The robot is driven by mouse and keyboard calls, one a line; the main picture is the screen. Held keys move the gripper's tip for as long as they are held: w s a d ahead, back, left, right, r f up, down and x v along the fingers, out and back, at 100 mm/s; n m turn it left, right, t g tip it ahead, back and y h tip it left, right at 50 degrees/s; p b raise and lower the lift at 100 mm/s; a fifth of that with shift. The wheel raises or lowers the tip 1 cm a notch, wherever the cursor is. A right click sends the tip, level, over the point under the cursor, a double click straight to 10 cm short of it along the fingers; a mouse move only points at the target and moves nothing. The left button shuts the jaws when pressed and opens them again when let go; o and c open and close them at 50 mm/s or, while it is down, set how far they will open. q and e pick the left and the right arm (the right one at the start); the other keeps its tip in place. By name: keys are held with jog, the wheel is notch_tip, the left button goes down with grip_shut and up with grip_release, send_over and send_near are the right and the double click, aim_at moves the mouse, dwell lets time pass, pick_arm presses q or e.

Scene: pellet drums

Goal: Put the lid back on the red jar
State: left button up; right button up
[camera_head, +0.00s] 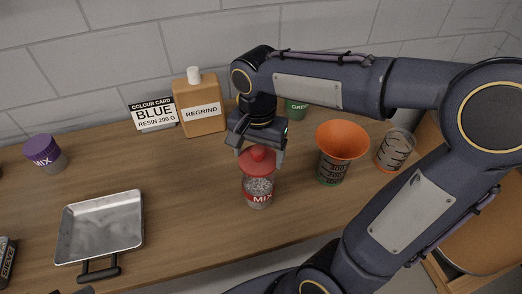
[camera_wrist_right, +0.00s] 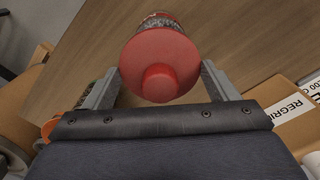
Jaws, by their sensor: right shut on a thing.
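The red jar (camera_head: 257,190) is clear, filled with grey pellets and marked MIX on a red band. It stands upright on the wooden table, near the middle. The red lid (camera_head: 258,161) with its round knob is at the jar's mouth; whether it is fully seated I cannot tell. My right gripper (camera_head: 258,150) is shut on the lid from above. In the right wrist view the lid (camera_wrist_right: 160,62) lies between the two fingers and hides most of the jar (camera_wrist_right: 158,20). My left gripper is not in view.
An orange funnel (camera_head: 342,141) on a measuring cup (camera_head: 331,171) and another clear cup (camera_head: 394,150) stand to the right. A REGRIND bottle (camera_head: 200,108), a BLUE card (camera_head: 153,114) and a green container (camera_head: 296,109) are behind. A purple-lidded jar (camera_head: 43,150) and metal pan (camera_head: 100,225) are left.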

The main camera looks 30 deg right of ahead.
jog(key=shift+f+b, duration=2.25)
jog(key=shift+f, duration=0.7)
jog(key=shift+f, duration=0.15)
jog(key=o, duration=0.9)
